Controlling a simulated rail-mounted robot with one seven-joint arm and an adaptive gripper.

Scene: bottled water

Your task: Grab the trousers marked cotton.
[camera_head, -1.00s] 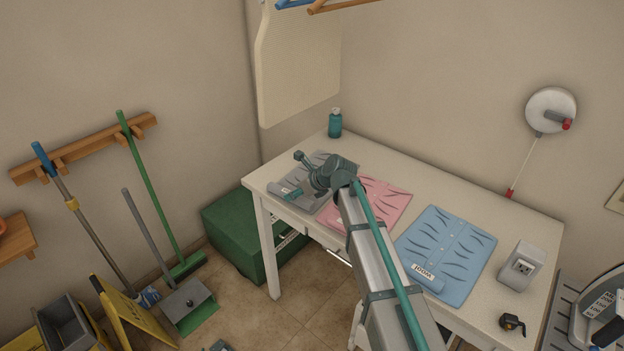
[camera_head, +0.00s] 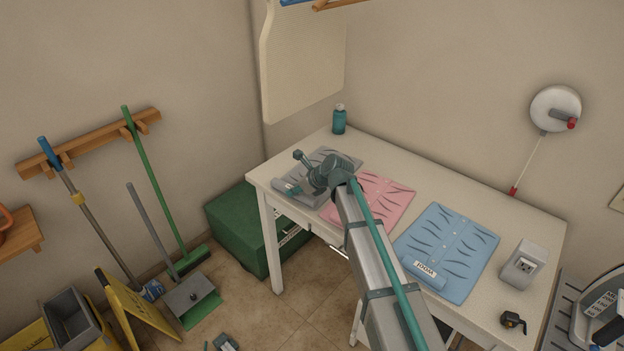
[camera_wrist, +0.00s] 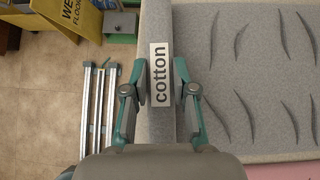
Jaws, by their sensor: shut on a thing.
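The grey trousers (camera_head: 344,161) lie folded at the left end of the white table. In the wrist view the grey trousers (camera_wrist: 245,75) carry a white label (camera_wrist: 160,74) reading "cotton" on their rolled edge. My gripper (camera_wrist: 160,82) is shut on that edge, with one teal finger on each side of the label. In the head view my gripper (camera_head: 291,189) is at the trousers' near left edge, partly hidden by my wrist. Pink trousers (camera_head: 372,198) and blue trousers (camera_head: 450,245) lie to the right, the pink ones partly behind my arm.
The white table (camera_head: 405,157) also holds a teal bottle (camera_head: 339,120), a grey outlet box (camera_head: 523,264) and a tape measure (camera_head: 513,321). A pale board (camera_head: 305,65) hangs above its left end. A green box (camera_head: 240,225) stands on the floor at the left.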

